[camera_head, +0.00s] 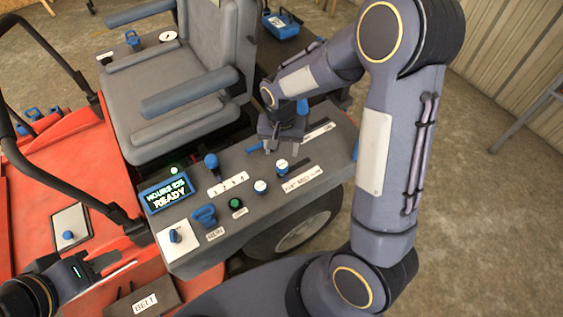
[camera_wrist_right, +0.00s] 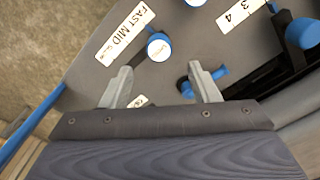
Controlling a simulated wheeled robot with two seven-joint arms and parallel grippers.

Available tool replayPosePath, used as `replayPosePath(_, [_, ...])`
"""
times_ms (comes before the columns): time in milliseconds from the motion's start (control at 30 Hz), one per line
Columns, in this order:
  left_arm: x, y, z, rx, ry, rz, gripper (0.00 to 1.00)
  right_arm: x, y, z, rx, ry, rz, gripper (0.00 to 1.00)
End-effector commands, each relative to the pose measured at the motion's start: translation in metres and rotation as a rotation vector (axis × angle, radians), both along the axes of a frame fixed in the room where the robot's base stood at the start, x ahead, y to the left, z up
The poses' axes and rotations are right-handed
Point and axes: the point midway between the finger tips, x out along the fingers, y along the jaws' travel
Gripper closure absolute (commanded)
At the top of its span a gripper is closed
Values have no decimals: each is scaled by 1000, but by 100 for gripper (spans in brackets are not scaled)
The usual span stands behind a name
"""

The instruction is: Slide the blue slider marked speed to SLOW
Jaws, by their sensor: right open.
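The blue slider knob (camera_head: 282,166) has a white cap and stands on the panel beside the FAST MID SLOW label (camera_head: 303,180), towards the FAST end. In the right wrist view the capped knob (camera_wrist_right: 158,46) stands beyond the fingertips, alongside that label (camera_wrist_right: 125,33). My right gripper (camera_head: 282,150) is open and empty, just behind the knob over the panel. Its two fingers (camera_wrist_right: 162,82) show apart, with the knob not between them. My left gripper (camera_head: 77,268) is at the lower left, away from the panel; its jaws are unclear.
A second white-capped blue knob (camera_head: 260,187) stands close on the left. A blue handle (camera_head: 255,147) lies close to my right gripper; a blue part (camera_wrist_right: 187,88) shows by one finger. A lever (camera_head: 211,162), green button (camera_head: 235,203) and screen (camera_head: 168,193) crowd the panel's left.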

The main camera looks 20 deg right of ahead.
Motion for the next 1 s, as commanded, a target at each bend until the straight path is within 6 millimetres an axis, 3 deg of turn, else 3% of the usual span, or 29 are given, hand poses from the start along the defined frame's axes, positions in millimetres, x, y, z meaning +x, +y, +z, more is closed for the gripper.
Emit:
replayPosePath(400, [0, 0, -6, 0, 0, 0, 64, -1, 0, -62, 1, 4, 1, 45])
replayPosePath(767, [0, 0, -6, 0, 0, 0, 64, -1, 0, -69, 3, 1, 0, 45])
replayPosePath(1000, [0, 0, -6, 0, 0, 0, 64, -1, 0, -69, 2, 1, 1, 72])
